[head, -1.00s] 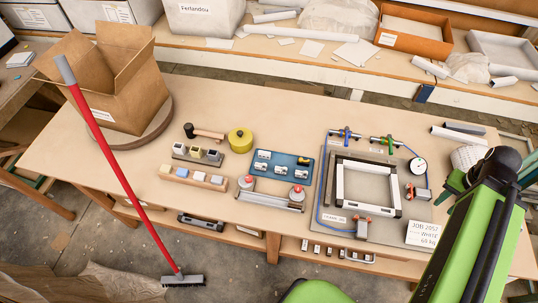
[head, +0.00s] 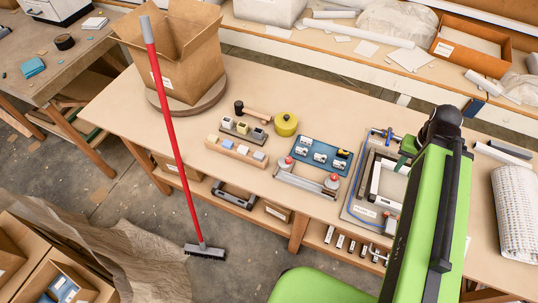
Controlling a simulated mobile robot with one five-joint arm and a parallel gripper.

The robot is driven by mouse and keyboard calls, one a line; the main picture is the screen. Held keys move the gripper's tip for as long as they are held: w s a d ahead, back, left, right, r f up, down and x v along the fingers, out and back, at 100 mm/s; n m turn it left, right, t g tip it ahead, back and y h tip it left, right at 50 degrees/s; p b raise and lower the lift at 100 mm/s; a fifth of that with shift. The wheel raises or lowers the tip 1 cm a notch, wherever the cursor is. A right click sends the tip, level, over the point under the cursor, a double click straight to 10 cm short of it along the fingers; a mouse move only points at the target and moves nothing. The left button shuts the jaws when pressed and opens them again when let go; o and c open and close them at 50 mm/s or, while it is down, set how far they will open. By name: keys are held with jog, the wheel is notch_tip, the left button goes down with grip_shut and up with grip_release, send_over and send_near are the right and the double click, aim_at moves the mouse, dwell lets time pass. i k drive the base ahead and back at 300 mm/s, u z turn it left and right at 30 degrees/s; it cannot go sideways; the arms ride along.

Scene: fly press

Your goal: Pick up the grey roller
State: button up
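My green arm (head: 430,220) rises in front of the bench, left of the roller, and covers part of the frame fixture. The fingers of my gripper do not show, so its place relative to the roller cannot be seen.
A white textured roll (head: 514,212) lies at the bench's right end. A red-handled broom (head: 172,120) stands before the bench. The bench also bears a cardboard box (head: 180,50), a yellow tin (head: 286,124), a blue tray (head: 321,154) and a frame fixture (head: 350,207).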

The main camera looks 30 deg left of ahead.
aim_at(299, 150)
jog(key=u, duration=2.75)
jog(key=i, duration=0.35)
jog(key=z, duration=0.1)
jog(key=k, duration=0.45)
jog(key=z, duration=0.2)
jog(key=i, duration=0.55)
jog(key=u, duration=0.05)
